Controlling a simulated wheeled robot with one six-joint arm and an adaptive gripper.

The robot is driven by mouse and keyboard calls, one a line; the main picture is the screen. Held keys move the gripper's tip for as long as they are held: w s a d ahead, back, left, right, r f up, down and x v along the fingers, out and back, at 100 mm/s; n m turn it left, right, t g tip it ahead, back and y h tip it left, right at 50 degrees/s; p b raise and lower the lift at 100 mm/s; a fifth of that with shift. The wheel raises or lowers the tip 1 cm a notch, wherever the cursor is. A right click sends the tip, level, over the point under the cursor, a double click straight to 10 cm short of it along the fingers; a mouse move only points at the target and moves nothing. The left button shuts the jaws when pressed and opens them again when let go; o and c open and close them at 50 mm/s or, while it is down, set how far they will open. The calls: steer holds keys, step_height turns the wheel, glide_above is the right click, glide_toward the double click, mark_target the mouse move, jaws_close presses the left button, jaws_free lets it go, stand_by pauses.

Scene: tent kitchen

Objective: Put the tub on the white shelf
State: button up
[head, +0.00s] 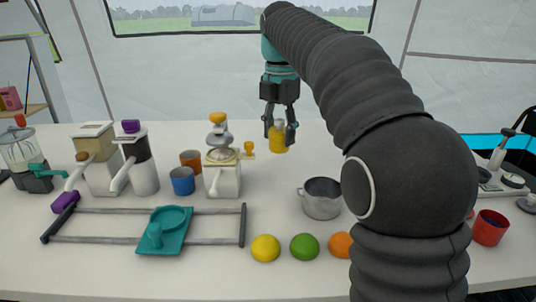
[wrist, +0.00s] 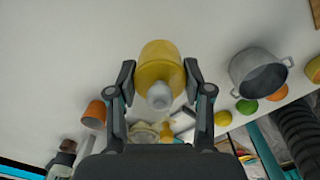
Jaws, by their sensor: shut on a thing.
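My gripper (head: 280,127) is shut on a yellow tub (head: 279,142) with a paler top, above the back part of the white table. In the wrist view the tub (wrist: 158,64) sits between the two fingers (wrist: 160,85), its pale end toward the camera. The head view does not clearly show whether its base clears the table. I cannot make out a clearly white shelf. A rack with a wood-coloured shelf (head: 36,109) stands at the far left edge, partly cut off.
Left on the table (head: 300,278) are a blender (head: 22,150), grinders, a juicer (head: 222,165), blue and orange cups, and a rail frame with a teal piece (head: 165,228). A grey pot (head: 321,198) and fruit are nearer the middle. The back centre is fairly clear.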

mark_target(270, 147)
steer(key=shift+w+a+f, duration=0.1)
steer(key=shift+a+f, duration=0.25)
steer(key=shift+a, duration=0.2)
steer(key=shift+w+a+f, duration=0.1)
steer(key=shift+a+f, duration=0.25)
steer(key=shift+a, duration=0.2)
steer(key=shift+f+b, duration=0.5)
steer(key=shift+f, duration=1.4)
steer(key=o, duration=0.9)
steer(key=shift+f, duration=0.15)
